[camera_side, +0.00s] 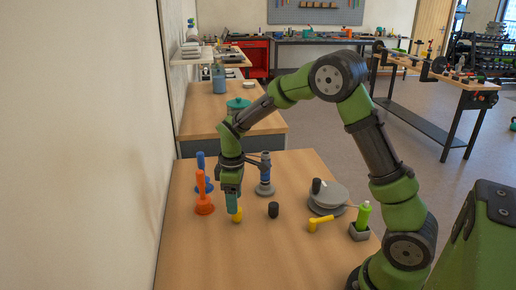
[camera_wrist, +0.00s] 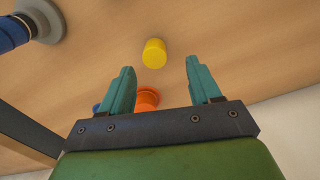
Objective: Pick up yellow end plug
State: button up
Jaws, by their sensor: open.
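The yellow end plug (camera_side: 238,216) is a short yellow cylinder standing on the wooden table (camera_side: 255,255). In the wrist view the yellow plug (camera_wrist: 154,53) shows in full, just beyond the fingertips and roughly between their lines. My gripper (camera_side: 233,209) points down close over the plug in the side view and partly overlaps it there. In the wrist view the two teal fingers of my gripper (camera_wrist: 159,68) are wide apart with nothing held between them. I cannot tell the exact height of the fingertips above the plug.
A grey-blue post (camera_side: 265,174) stands behind, a black cylinder (camera_side: 273,210) to the right.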

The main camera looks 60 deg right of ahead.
jog(key=f, duration=0.5)
jog(key=shift+w+d+f, duration=0.2)
jog(key=shift+d+f, duration=0.1)
jog(key=shift+c, duration=0.2)
jog(key=c, duration=1)
